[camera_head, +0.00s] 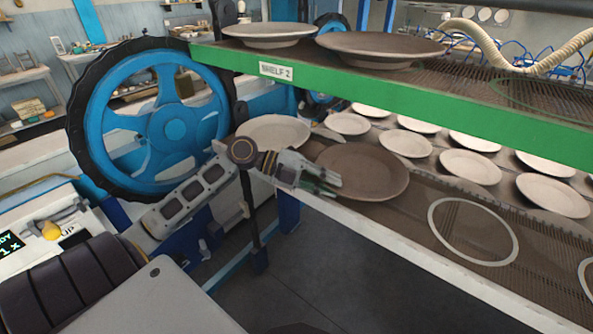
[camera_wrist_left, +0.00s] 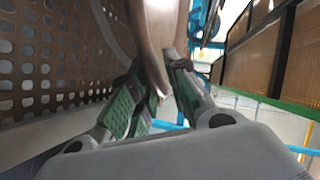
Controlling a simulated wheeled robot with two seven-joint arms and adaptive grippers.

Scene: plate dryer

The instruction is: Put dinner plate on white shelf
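The brown dinner plate (camera_head: 362,172) is level at the lower, white-edged shelf (camera_head: 400,244), near its left end. I cannot tell whether it rests on the shelf surface or is just above it. My left gripper (camera_head: 328,184) is at the plate's near left rim. In the left wrist view, the plate's edge (camera_wrist_left: 158,45) passes between the fingers of the left gripper (camera_wrist_left: 150,72), which look closed on it. The perforated shelf surface (camera_wrist_left: 45,65) lies beside the plate there. My right gripper is not in view.
A white plate (camera_head: 273,132) is just left of the brown one. An empty ring marking (camera_head: 473,231) lies to the right. The green upper shelf (camera_head: 400,98), with a white plate (camera_head: 268,35) and a brown plate (camera_head: 380,48), overhangs. A blue wheel (camera_head: 165,125) stands left.

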